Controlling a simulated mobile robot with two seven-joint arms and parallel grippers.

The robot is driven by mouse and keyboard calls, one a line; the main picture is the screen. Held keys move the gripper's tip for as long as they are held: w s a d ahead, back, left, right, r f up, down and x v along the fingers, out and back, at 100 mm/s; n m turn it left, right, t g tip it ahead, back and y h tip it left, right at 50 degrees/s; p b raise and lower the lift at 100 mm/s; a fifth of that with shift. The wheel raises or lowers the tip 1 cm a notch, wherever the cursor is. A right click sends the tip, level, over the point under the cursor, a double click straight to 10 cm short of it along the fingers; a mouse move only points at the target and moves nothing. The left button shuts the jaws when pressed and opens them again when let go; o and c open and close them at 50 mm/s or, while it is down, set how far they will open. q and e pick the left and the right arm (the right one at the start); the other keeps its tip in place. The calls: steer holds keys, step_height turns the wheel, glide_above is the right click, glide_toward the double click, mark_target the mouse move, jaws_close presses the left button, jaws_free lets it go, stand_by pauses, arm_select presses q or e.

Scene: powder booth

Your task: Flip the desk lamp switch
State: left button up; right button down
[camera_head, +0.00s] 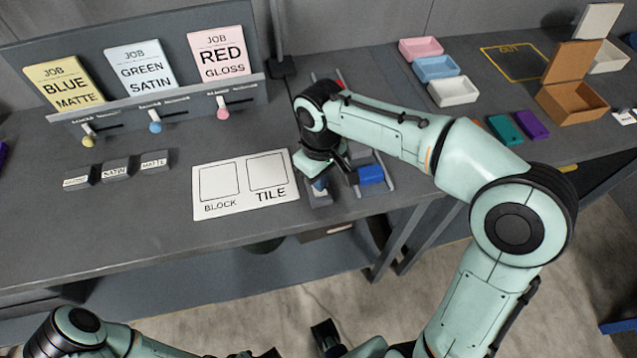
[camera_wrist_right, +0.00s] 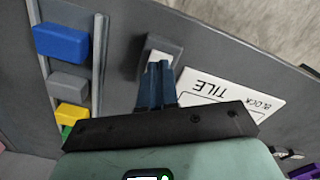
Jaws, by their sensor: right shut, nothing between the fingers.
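A small grey box with a pale top, which looks like the switch (camera_wrist_right: 165,48), sits at the front of the desk; I cannot read its position. In the head view this grey box (camera_head: 320,201) is partly hidden under my right gripper (camera_head: 318,187). In the wrist view the blue fingers of the right gripper (camera_wrist_right: 158,68) are shut and empty, with their tips over the pale top. I cannot tell whether they touch it. The lamp's head is not clearly in view; a dark post on a base (camera_head: 283,66) stands behind. My left arm shows at the lower left, its fingers unclear.
A BLOCK/TILE card (camera_head: 245,206) lies left of the gripper. Rails with a blue block (camera_head: 371,174) stand close on the right. Job cards, sliders and label blocks (camera_head: 117,169) are at the left. Trays (camera_head: 453,91) and an open brown box (camera_head: 572,103) are at the right.

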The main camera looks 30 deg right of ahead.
arm_select(q)
steer(key=shift+s+f+b, duration=0.2)
steer(key=shift+f+b, duration=0.45)
steer(key=shift+f, duration=0.05)
arm_select(e)
steer(key=shift+f, duration=1)
arm_select(q)
steer(key=shift+r, duration=0.1)
arm_select(e)
step_height(320, 180, up, 4)
steer(key=p, duration=0.3)
steer(key=shift+r+p, duration=1.3)
steer(key=shift+r, duration=0.3)
arm_select(q)
step_height(320, 180, up, 6)
steer(key=w, duration=0.2)
steer(key=shift+w, duration=0.25)
steer(key=shift+s, duration=0.1)
arm_select(e)
steer(key=shift+f, duration=0.1)
